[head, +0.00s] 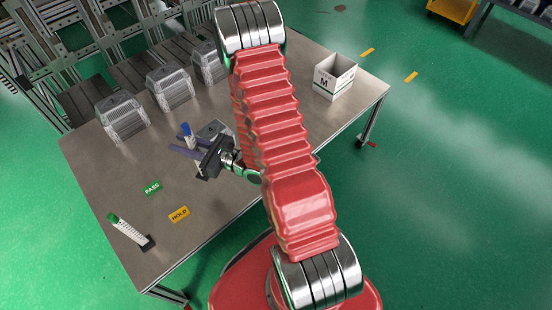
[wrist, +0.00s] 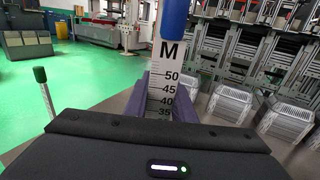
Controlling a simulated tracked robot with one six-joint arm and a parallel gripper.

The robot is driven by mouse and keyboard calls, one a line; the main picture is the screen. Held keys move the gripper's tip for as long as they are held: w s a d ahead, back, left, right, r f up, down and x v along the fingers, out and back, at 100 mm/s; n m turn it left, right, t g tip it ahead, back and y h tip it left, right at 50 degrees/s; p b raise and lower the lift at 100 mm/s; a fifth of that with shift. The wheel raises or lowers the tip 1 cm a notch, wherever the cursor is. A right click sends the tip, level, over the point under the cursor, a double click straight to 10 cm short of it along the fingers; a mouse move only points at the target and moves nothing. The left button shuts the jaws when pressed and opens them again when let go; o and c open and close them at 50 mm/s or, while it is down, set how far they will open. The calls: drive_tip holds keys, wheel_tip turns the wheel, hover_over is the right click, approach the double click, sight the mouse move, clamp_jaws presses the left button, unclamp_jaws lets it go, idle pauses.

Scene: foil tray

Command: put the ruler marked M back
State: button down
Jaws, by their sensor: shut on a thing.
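The ruler marked M (wrist: 168,75) is white with black numbers and a blue top, and stands upright between the purple fingers of my gripper (wrist: 168,92). In the head view its blue top (head: 187,129) shows above the jaws of my gripper (head: 186,147), over the left middle of the table. My gripper is shut on it. Its lower end is hidden behind the gripper in the wrist view. A white open box marked M (head: 334,79) stands at the table's far right corner.
A green-topped ruler (head: 124,228) stands tilted in a dark base at the front left. PASS (head: 152,187) and HOLD (head: 179,214) labels lie on the table. Clear ribbed covers (head: 121,117) line the back. A grey item (head: 213,130) is partly hidden behind my gripper.

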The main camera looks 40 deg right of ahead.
drive_tip(key=shift+a, duration=0.1)
drive_tip(key=s+d+f+m+h, duration=0.1)
drive_tip(key=d+h, duration=0.1)
drive_tip(key=d, duration=0.8)
drive_tip(key=s+d+f+m+t+h, duration=0.1)
drive_tip(key=s+d+m+h, duration=0.1)
drive_tip(key=d, duration=0.8)
drive_tip(key=s+d+f+m+t+h, duration=0.1)
drive_tip(key=d+h, duration=0.3)
drive_tip(key=d, duration=0.7)
drive_tip(key=shift+s+f+m, duration=0.3)
drive_tip(key=shift+s+m, duration=0.25)
drive_tip(key=shift+m, duration=0.15)
drive_tip(key=shift+d, duration=0.1)
drive_tip(key=shift+f, duration=2.9)
drive_tip(key=shift+f, duration=2.05)
